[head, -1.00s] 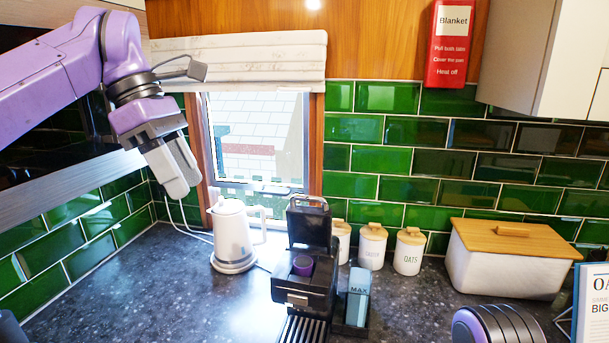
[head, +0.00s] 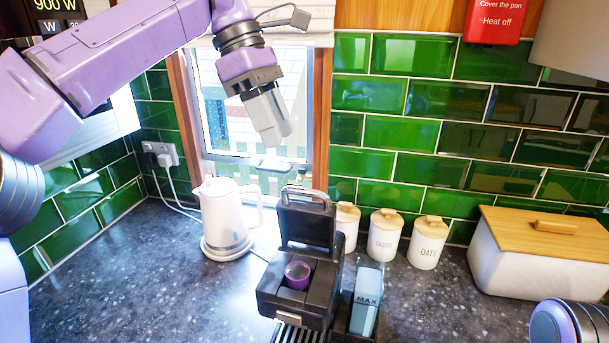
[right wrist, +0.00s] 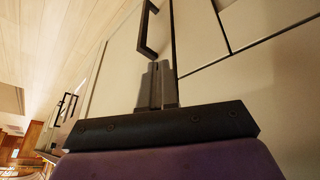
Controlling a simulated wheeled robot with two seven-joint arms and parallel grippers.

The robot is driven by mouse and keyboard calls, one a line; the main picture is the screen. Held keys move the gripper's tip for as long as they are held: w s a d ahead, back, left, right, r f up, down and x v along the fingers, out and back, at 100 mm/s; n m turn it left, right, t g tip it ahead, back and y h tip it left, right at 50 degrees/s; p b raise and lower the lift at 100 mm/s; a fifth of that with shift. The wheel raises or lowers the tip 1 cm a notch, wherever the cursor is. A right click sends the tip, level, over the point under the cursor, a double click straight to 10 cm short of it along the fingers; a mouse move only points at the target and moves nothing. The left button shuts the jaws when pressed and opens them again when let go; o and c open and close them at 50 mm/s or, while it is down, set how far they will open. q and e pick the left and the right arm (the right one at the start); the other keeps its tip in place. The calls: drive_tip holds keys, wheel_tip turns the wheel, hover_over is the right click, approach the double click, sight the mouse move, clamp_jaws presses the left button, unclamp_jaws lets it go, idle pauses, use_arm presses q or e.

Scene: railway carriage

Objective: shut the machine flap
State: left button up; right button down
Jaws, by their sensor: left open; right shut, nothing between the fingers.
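The black coffee machine (head: 296,292) stands on the dark counter in the head view. Its flap (head: 306,219) is raised upright at the back of the machine, with a handle loop at the top. A purple capsule (head: 298,272) sits in the opening in front of the flap. My left gripper (head: 272,138) hangs above and a little left of the flap, in front of the window, clear of the machine. It is empty; its fingers overlap in this view. My right gripper (right wrist: 157,88) shows in the right wrist view, shut and empty, facing pale cabinet fronts.
A white kettle (head: 226,218) stands left of the machine. A blue water tank (head: 366,298) marked MAX is at its right side. Several lidded canisters (head: 385,236) stand behind, and a white bin with a wooden lid (head: 535,252) is farther right.

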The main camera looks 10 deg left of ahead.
sight(300, 188)
use_arm(q)
drive_tip(key=b+x, duration=0.2)
drive_tip(key=x, duration=0.6)
drive_tip(key=shift+f, duration=0.25)
drive_tip(key=shift+s+d+f, duration=0.1)
drive_tip(key=shift+d+f, duration=0.05)
drive_tip(key=shift+f, duration=0.05)
drive_tip(key=shift+c, duration=0.3)
clamp_jaws()
